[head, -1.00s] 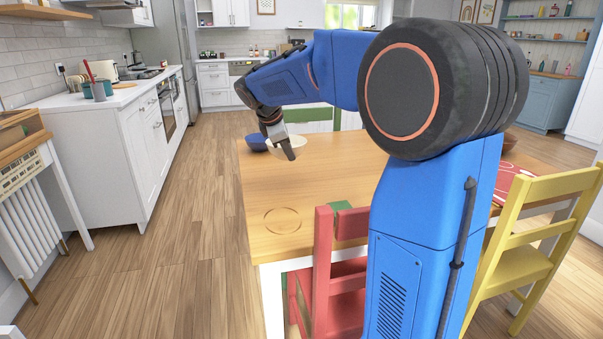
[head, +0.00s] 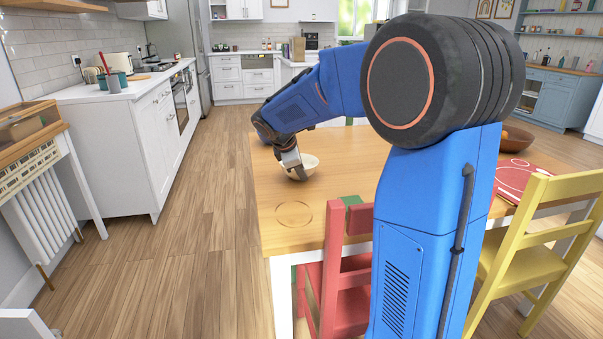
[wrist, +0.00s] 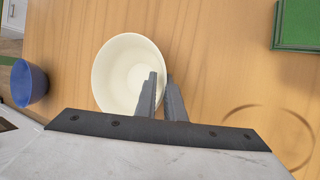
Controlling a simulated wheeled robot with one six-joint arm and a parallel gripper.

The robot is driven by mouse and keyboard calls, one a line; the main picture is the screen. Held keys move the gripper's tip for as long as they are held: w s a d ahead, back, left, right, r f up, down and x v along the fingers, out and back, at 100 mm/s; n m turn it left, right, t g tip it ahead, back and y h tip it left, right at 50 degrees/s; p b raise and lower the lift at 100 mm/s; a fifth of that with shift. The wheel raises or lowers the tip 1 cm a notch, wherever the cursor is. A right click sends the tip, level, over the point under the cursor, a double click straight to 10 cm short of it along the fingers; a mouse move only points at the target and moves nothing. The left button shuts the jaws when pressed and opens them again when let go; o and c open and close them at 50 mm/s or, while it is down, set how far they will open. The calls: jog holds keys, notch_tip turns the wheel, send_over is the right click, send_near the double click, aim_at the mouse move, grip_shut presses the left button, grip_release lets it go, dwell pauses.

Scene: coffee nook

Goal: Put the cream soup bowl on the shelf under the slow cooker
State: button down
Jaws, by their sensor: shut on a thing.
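The cream bowl (head: 309,165) is held upright at my gripper, over the far left part of the wooden table. My gripper (head: 293,168) is shut on its rim. In the wrist view, one finger of my gripper (wrist: 159,97) is inside the cream bowl (wrist: 113,72) and the other is outside its right side. The bowl seems lifted off the table, though the gap is hard to judge. I cannot make out a slow cooker or the shelf under one in these frames.
The table (head: 340,190) has a ring mark and bare wood near its left corner. A blue bowl (wrist: 28,83) stands on it. A red chair (head: 345,270) and a yellow chair (head: 530,235) stand close by. Open floor (head: 190,250) lies left, before a white counter (head: 115,100).

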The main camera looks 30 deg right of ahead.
jog(key=c, duration=2.3)
grip_release()
jog(key=o, duration=0.5)
jog(key=shift+c, duration=0.2)
